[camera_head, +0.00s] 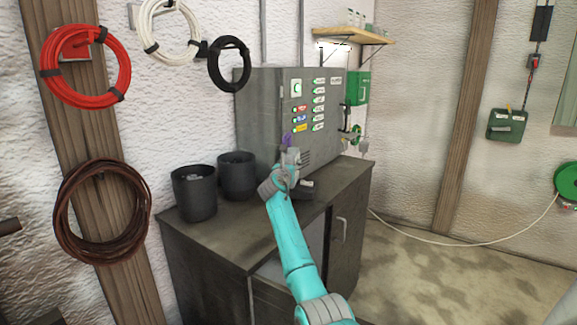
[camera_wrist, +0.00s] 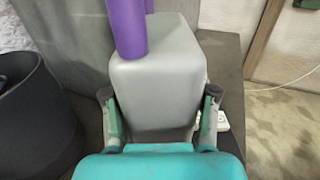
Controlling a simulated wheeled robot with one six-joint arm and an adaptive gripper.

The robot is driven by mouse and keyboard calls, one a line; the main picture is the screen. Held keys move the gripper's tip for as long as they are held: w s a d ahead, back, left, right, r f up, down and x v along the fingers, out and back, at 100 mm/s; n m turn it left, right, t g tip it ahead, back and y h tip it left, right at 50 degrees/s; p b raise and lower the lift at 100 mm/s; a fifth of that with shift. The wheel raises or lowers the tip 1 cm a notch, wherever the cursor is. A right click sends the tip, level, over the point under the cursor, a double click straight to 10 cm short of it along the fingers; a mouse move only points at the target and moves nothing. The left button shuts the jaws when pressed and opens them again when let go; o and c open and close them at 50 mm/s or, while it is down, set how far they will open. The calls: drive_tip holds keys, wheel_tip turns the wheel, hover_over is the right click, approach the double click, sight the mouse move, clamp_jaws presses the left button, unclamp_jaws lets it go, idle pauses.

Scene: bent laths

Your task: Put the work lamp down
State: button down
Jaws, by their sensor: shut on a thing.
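The work lamp (camera_wrist: 156,82) fills the middle of the wrist view: a grey rounded block with a purple cylindrical part (camera_wrist: 127,25) on its far upper side. My gripper (camera_wrist: 159,94) has a finger on each side of the grey block and is shut on it. In the head view, my gripper (camera_head: 283,176) is over the dark cabinet top (camera_head: 232,226), in front of the grey panel box. The lamp is small there and mostly hidden by my gripper, with a bit of purple (camera_head: 287,139) showing. I cannot tell whether its underside touches the cabinet top.
Two dark pots (camera_head: 194,196) (camera_head: 237,176) stand left of my gripper; one (camera_wrist: 35,125) is close by in the wrist view. The grey panel box (camera_head: 265,105) stands behind. A small white item (camera_wrist: 223,121) lies right of the lamp. The cabinet's front left top is clear.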

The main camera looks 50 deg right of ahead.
drive_tip(key=shift+f, duration=1.5)
drive_tip(key=shift+c, duration=1.2)
unclamp_jaws()
drive_tip(key=shift+f, duration=0.2)
drive_tip(key=shift+a, duration=0.1)
